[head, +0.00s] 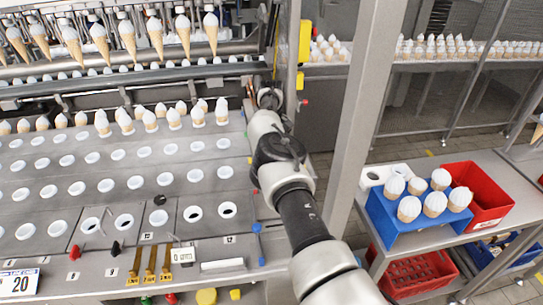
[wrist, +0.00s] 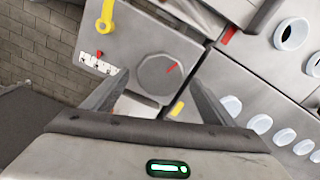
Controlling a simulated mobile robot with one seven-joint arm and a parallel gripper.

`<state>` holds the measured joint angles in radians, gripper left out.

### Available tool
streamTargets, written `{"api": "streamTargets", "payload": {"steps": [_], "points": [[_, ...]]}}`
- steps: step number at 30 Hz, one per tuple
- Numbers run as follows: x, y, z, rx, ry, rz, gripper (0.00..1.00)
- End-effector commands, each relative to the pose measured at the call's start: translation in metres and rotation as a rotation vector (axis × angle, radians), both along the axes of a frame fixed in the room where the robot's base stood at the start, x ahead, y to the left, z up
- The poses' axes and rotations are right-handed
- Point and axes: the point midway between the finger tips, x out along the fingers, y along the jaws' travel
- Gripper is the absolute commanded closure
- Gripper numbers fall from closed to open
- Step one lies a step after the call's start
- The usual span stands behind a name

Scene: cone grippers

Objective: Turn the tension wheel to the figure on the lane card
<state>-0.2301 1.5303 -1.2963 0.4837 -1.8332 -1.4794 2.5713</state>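In the wrist view a round grey wheel (wrist: 159,74), which looks like the tension wheel, sits on a grey panel with a red pointer mark toward its upper right. My gripper (wrist: 158,80) is open, its two fingers on either side of the wheel in the picture; I cannot tell if they touch it. Small white labels (wrist: 97,63) with a red marker lie left of the wheel; their figures are too small to read. In the head view my gripper (head: 268,97) is at the machine's right end, hiding the wheel. A white card (head: 18,283) at lower left reads 20.
A yellow handle (wrist: 105,17) stands on the panel near the wheel. Holed lane plates (head: 120,185) fill the left of the head view, with cones hanging above. A grey post (head: 366,110) rises right of my arm. A blue crate (head: 420,222) of cones stands on the right bench.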

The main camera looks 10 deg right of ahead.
Motion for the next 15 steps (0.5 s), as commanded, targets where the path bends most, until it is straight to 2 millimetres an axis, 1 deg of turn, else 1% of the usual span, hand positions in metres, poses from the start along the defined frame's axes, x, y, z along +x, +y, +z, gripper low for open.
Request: {"api": "streamTargets", "payload": {"steps": [8,11,14,15], "points": [[0.0,0.0,0.001,0.0,0.0,0.0,0.22],[0.001,0.0,0.009,0.001,-0.002,0.0,0.22],[0.001,0.0,0.024,0.0,-0.003,0.0,0.22],[0.001,0.0,0.033,0.0,-0.003,0.0,0.22]]}}
